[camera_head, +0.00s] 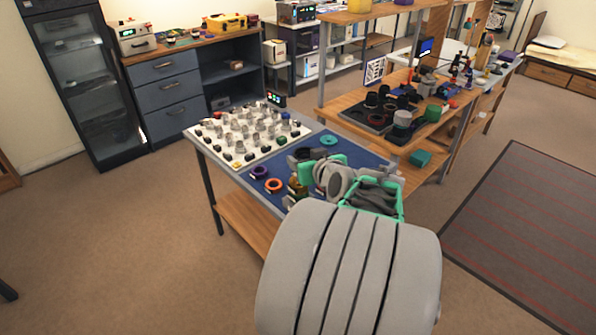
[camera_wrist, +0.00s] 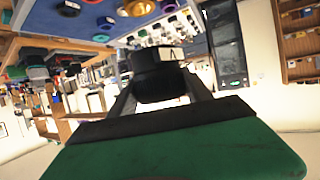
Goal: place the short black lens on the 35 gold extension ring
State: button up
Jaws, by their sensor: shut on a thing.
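My gripper (camera_wrist: 158,84) is shut on a short black lens (camera_wrist: 160,72), held between its two fingers in the wrist view. The lens has a white label with a dark mark on its side. In the head view my gripper (camera_head: 308,163) is over the blue mat, and a dark shape at its end appears to be the lens. A gold-brown part (camera_head: 297,189) stands on the mat close to my gripper, partly hidden by it. I cannot read a 35 on any ring.
The blue mat (camera_head: 352,150) also bears an orange ring (camera_head: 274,185), a purple ring (camera_head: 259,172) and a teal ring (camera_head: 329,140). A white board (camera_head: 222,127) with several small parts lies to the left. A wooden shelf unit (camera_head: 400,152) with dark trays stands to the right.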

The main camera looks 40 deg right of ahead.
jog(key=w+d+f, duration=0.1)
jog(key=w+f, duration=0.1)
jog(key=w+d+f+p, duration=0.1)
jog(key=w+f, duration=0.1)
jog(key=w, duration=0.1)
jog(key=w+d+f, duration=0.2)
jog(key=f, duration=0.1)
jog(key=shift+w+d, duration=0.1)
jog(key=shift+w, duration=0.1)
jog(key=f, duration=0.1)
jog(key=f+p, duration=0.1)
jog(key=f, duration=0.1)
jog(key=shift+w+d+f, duration=0.2)
jog(key=shift+w+f, duration=0.05)
jog(key=shift+f, duration=0.3)
jog(key=o, duration=1.6)
